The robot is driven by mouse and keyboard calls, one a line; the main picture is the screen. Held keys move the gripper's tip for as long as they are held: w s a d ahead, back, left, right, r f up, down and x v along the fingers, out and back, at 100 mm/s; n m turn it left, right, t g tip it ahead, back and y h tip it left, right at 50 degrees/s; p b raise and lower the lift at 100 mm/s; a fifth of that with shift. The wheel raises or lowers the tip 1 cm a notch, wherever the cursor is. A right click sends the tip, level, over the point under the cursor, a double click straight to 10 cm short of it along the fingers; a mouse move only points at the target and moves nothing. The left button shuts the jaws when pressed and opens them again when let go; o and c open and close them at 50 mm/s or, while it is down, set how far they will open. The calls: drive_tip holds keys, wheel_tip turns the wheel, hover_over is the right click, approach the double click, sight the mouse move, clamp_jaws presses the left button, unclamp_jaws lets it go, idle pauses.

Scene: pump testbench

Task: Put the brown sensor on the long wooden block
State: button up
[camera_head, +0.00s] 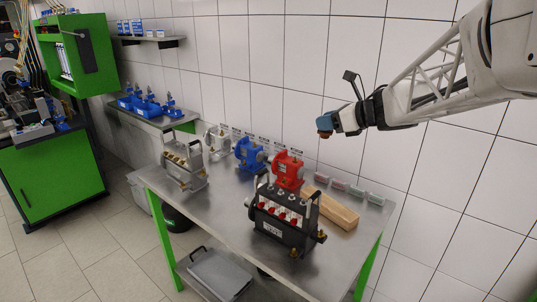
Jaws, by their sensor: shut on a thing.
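The brown sensor (324,126) shows as a small brown piece at the tip of my gripper (331,121). My gripper is shut on it and holds it in the air in front of the tiled wall, well above the table. The fingers hide part of the sensor. The long wooden block (338,212) lies on the metal table (225,212), to the right of the red pump, below my gripper in the picture. I see nothing on top of the block.
A black pump with red parts (284,219) stands just in front of the wooden block. A red pump (287,169), a blue pump (249,155) and a silver unit (184,166) stand to the left. Several small coloured blocks (355,190) line the wall side. The table's front left is clear.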

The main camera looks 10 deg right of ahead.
drive_tip(key=s+d+n+g+y, duration=0.2)
drive_tip(key=s+d+n, duration=0.1)
drive_tip(key=s+d, duration=0.3)
wheel_tip(320, 180, down, 25)
drive_tip(key=a, duration=0.1)
drive_tip(key=shift+s+f, duration=0.15)
drive_tip(key=shift+s, duration=0.05)
drive_tip(key=shift+w, duration=0.1)
hover_over(330, 202)
drive_tip(key=shift+f, duration=0.75)
idle(0.3)
drive_tip(key=shift+f, duration=0.1)
drive_tip(key=shift+f, duration=1.65)
drive_tip(key=shift+f, duration=0.15)
